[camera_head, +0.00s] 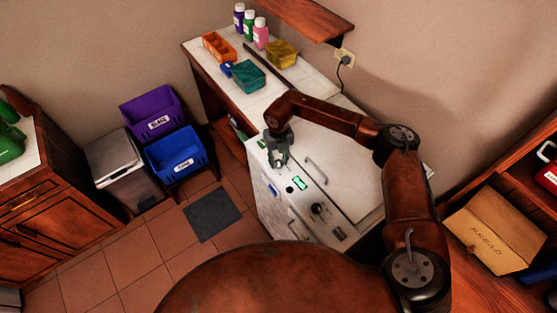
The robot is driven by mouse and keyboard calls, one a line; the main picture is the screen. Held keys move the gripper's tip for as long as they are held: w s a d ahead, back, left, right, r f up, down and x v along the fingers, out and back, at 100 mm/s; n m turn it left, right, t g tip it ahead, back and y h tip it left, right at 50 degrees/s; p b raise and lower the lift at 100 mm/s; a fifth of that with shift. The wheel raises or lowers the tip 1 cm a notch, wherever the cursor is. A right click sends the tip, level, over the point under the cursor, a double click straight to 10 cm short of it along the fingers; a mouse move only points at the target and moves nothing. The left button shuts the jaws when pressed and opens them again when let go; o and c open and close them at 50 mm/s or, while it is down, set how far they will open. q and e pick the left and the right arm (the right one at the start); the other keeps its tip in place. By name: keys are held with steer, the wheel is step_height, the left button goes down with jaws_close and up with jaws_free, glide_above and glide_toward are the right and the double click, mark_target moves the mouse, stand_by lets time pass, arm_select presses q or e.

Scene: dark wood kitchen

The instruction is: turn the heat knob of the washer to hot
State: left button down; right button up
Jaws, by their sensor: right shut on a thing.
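The white washer (268,205) stands in the middle of the view, with its control panel along the top front edge. My right gripper (282,162) points down at the left part of this panel and is shut on a small knob there, which I take for the heat knob. The fingers mostly hide this knob, so its setting cannot be read. A lit green display (298,183) is just right of the fingers. Another, dark round knob (318,209) sits further right on the panel, apart from my gripper. My left gripper is not in view.
A closed lid with a handle (317,171) lies behind the panel. A counter with an orange tray (219,46), a teal basket (249,76) and bottles adjoins it. A purple bin (151,110) and a blue bin (176,152) stand at left.

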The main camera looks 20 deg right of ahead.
mark_target(279, 161)
steer(key=shift+w, duration=0.1)
steer(key=o, duration=1.2)
steer(key=shift+c, duration=0.2)
steer(key=shift+r, duration=0.1)
step_height(279, 161, up, 12)
